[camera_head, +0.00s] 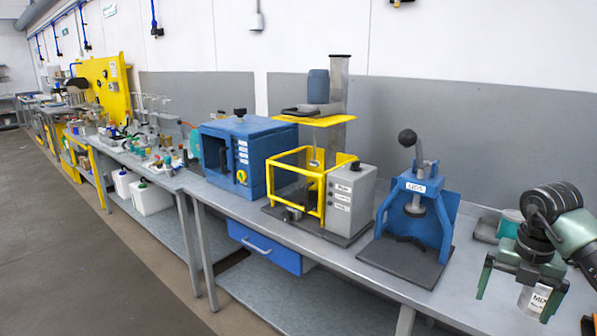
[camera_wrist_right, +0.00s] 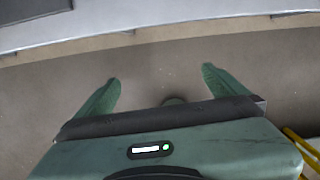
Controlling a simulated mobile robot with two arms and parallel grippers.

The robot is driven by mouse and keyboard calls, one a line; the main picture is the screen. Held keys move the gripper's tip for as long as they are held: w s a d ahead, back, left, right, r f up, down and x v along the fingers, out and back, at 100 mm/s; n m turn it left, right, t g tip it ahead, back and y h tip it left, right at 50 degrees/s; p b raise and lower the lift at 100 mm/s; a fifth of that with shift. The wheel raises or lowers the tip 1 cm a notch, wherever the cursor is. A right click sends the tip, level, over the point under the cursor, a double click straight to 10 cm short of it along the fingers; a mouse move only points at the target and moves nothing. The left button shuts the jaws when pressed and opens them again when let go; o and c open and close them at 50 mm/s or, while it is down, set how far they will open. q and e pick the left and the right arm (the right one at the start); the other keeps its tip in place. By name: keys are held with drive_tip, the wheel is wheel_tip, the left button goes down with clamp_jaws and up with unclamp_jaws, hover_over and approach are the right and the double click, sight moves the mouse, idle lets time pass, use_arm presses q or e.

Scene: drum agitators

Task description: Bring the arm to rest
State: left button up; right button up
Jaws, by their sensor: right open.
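My right gripper (camera_head: 516,290) is at the right edge of the head view, in front of the workbench's right end. Its two green fingers are spread apart and point down, with nothing between them that it holds. In the right wrist view the open fingers (camera_wrist_right: 160,85) show over the bare floor, with the bench edge along the top. A metal can with a white label (camera_head: 533,299) shows behind the fingers in the head view. My left gripper is not in view.
The grey workbench (camera_head: 340,262) carries a blue press (camera_head: 418,215), a yellow-framed agitator (camera_head: 318,185) and a blue oven-like box (camera_head: 235,155). A teal container (camera_head: 509,224) stands near my right arm. The floor (camera_head: 80,260) at left is clear.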

drive_tip(key=w+a+f+n+t+y, duration=0.1)
drive_tip(key=w+a+f+y, duration=0.1)
drive_tip(key=a+f+y, duration=0.55)
drive_tip(key=w+a+f+y, duration=0.1)
drive_tip(key=a+f+y, duration=0.2)
drive_tip(key=a+f, duration=0.8)
drive_tip(key=w+a+f+m+t+y, duration=0.1)
drive_tip(key=a+f+m+t+y, duration=0.1)
drive_tip(key=a+f+m+t, duration=0.6)
drive_tip(key=s+d+f+m+h, duration=0.3)
drive_tip(key=s+f+m, duration=0.25)
drive_tip(key=f, duration=0.35)
drive_tip(key=s+d+f+m+h, duration=0.35)
drive_tip(key=s+f, duration=0.25)
drive_tip(key=f, duration=0.3)
drive_tip(key=s+d+f+m+h, duration=0.25)
drive_tip(key=s+f+m, duration=0.3)
drive_tip(key=f, duration=0.35)
drive_tip(key=s+a+f+m+g+h, duration=0.1)
drive_tip(key=s+f+g, duration=0.2)
drive_tip(key=s, duration=0.8)
drive_tip(key=s+f+m+g, duration=0.2)
drive_tip(key=s+f, duration=0.3)
drive_tip(key=s, duration=0.6)
drive_tip(key=s+a+f+m+g+h, duration=0.1)
drive_tip(key=s+f+g, duration=0.2)
drive_tip(key=s, duration=0.9)
drive_tip(key=shift+a+f+g+h, duration=0.35)
drive_tip(key=shift+f+g, duration=0.05)
drive_tip(key=shift+f, duration=0.55)
